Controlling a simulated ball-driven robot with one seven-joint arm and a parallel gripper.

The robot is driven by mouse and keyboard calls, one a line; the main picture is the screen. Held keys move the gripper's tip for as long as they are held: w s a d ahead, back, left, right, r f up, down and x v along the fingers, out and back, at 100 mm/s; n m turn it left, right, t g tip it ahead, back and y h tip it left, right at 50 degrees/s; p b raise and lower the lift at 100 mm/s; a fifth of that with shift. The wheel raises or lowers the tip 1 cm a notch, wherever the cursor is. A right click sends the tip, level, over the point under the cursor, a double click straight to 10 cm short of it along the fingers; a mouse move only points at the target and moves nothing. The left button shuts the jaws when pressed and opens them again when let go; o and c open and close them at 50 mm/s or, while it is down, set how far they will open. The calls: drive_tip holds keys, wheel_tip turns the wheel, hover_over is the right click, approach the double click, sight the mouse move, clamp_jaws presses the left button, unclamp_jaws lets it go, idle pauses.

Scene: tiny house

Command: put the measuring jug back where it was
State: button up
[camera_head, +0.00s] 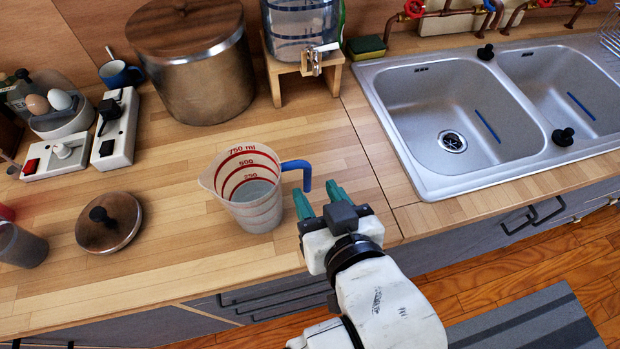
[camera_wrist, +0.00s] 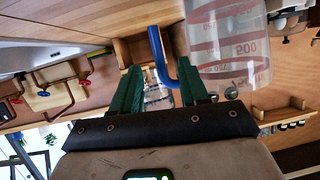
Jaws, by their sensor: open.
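The measuring jug (camera_head: 252,210), clear with red markings and a blue handle (camera_head: 300,166), stands upright on the wooden counter with some liquid inside. My gripper (camera_head: 319,194) is open, its green fingers beside the handle on the jug's right. In the wrist view, the blue handle (camera_wrist: 158,58) shows in line with the gap between the fingers (camera_wrist: 160,85), and the jug (camera_wrist: 228,45) is to the right. I cannot tell whether a finger touches the handle. Nothing is held.
A large lidded pot (camera_head: 205,85) and a water dispenser (camera_head: 300,30) on a wooden stand (camera_head: 332,78) are behind. A loose lid (camera_head: 109,222) lies left of the jug. The double sink (camera_head: 450,105) is to the right. The counter around the jug is mostly clear.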

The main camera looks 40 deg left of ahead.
drive_tip(key=p+v, duration=0.2)
drive_tip(key=v, duration=0.4)
drive_tip(key=shift+d, duration=0.15)
drive_tip(key=w+d+f+m+h, duration=0.2)
drive_tip(key=d+f+h, duration=0.3)
drive_tip(key=d, duration=0.4)
drive_tip(key=w+d+f+m+h, duration=0.1)
drive_tip(key=d+f+m+h, duration=0.15)
drive_tip(key=d+f, duration=0.6)
drive_tip(key=s+d+f+m+g+h, duration=0.1)
drive_tip(key=s+d+f+m+g, duration=0.1)
drive_tip(key=d, duration=0.4)
drive_tip(key=s+d+f+m+g+h, duration=0.1)
drive_tip(key=s+d+f+m+g, duration=0.1)
drive_tip(key=s+d+f, duration=0.2)
drive_tip(key=s+d+f+m+g+h, duration=0.1)
drive_tip(key=s+d+f+m+g, duration=0.1)
drive_tip(key=s+d, duration=0.4)
drive_tip(key=shift+s+d+f+g, duration=0.4)
drive_tip(key=shift+d+f, duration=0.45)
drive_tip(key=shift+d, duration=0.35)
drive_tip(key=shift+h, duration=0.25)
